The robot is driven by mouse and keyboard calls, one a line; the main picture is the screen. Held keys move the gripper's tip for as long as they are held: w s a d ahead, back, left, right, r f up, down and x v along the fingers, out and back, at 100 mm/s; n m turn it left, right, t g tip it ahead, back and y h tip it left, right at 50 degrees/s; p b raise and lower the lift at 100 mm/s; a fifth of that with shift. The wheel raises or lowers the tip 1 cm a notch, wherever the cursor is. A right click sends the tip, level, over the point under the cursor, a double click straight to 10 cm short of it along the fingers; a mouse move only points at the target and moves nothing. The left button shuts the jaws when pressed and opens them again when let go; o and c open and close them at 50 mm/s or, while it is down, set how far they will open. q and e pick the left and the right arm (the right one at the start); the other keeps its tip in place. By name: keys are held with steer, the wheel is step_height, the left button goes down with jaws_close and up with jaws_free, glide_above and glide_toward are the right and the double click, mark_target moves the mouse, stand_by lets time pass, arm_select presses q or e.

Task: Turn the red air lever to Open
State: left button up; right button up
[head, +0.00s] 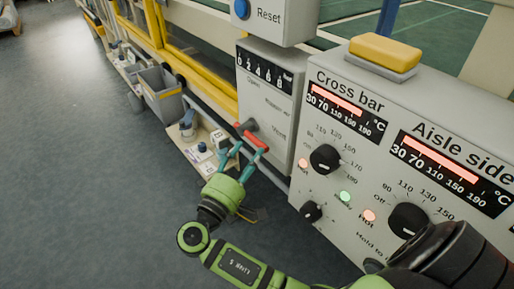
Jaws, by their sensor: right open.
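The red air lever (256,141) is on the front of the grey gauge box at the picture's middle. Its red bar slants down to the right, below the grey hub, near the lowest label, which seems to read "Vent". The "Open" label is higher up on the same face. My right gripper (243,150) is green with teal fingers. It is open, with its fingertips close to the lever; I cannot tell whether they touch it. The fingertips hide part of the lever. My left gripper is not in view.
A large grey control panel (335,120) with black knobs and red displays stands close on the right. A box with a blue Reset button (241,9) overhangs above. A yellow block (385,50) lies on the panel. A grey bin (163,98) stands at left; the floor there is open.

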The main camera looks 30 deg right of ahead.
mark_target(256, 144)
steer(key=x, duration=0.5)
steer(key=shift+w+d, duration=0.1)
steer(key=shift+w, duration=0.05)
jaws_close()
